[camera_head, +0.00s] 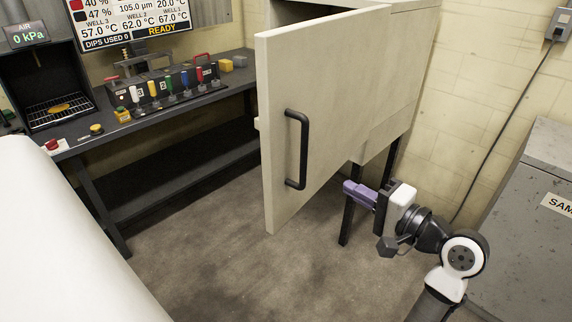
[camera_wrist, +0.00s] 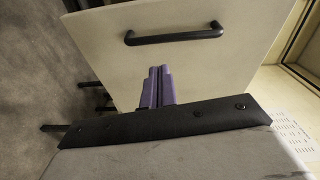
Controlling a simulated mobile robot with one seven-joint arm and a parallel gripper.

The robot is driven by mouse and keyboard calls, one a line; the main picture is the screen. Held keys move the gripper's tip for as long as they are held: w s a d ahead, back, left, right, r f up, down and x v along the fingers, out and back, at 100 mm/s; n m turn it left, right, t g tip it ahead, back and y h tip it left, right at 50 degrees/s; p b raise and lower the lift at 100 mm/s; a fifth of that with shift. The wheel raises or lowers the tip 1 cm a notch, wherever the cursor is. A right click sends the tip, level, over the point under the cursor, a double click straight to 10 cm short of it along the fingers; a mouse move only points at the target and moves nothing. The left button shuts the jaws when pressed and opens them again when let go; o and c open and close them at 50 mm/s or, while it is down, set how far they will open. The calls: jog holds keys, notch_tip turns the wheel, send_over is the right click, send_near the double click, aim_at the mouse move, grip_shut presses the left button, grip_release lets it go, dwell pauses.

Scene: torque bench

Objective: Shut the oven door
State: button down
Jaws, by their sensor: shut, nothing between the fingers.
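The oven door (camera_head: 340,110) is a large cream panel with a black bar handle (camera_head: 298,150). It stands open, swung out from the pale oven cabinet (camera_head: 400,85) behind it. My gripper (camera_head: 358,193) has purple fingers and is shut and empty. In the head view it is to the right of the handle, near the door's lower edge. In the wrist view the door (camera_wrist: 190,70) fills the middle, with its handle (camera_wrist: 175,34) beyond the purple fingertips (camera_wrist: 160,72). I cannot tell whether the fingertips touch the door.
A dark bench (camera_head: 180,108) with coloured-handled tools stands at the left. A grey metal cabinet (camera_head: 520,230) stands at the right, close to my arm. A dark oven leg (camera_head: 347,218) is behind my gripper. The floor (camera_head: 220,205) in front of the door is clear.

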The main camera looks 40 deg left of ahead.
jog(key=s+g, duration=0.3)
jog(key=p, duration=0.3)
send_near(274, 163)
jog(key=shift+n+y, duration=0.3)
jog(key=shift+y, duration=0.1)
jog(key=a, duration=0.6)
jog(key=shift+s+a+f, duration=0.2)
jog(key=shift+a+f, duration=0.15)
jog(key=shift+a, duration=0.05)
jog(key=shift+a, duration=0.1)
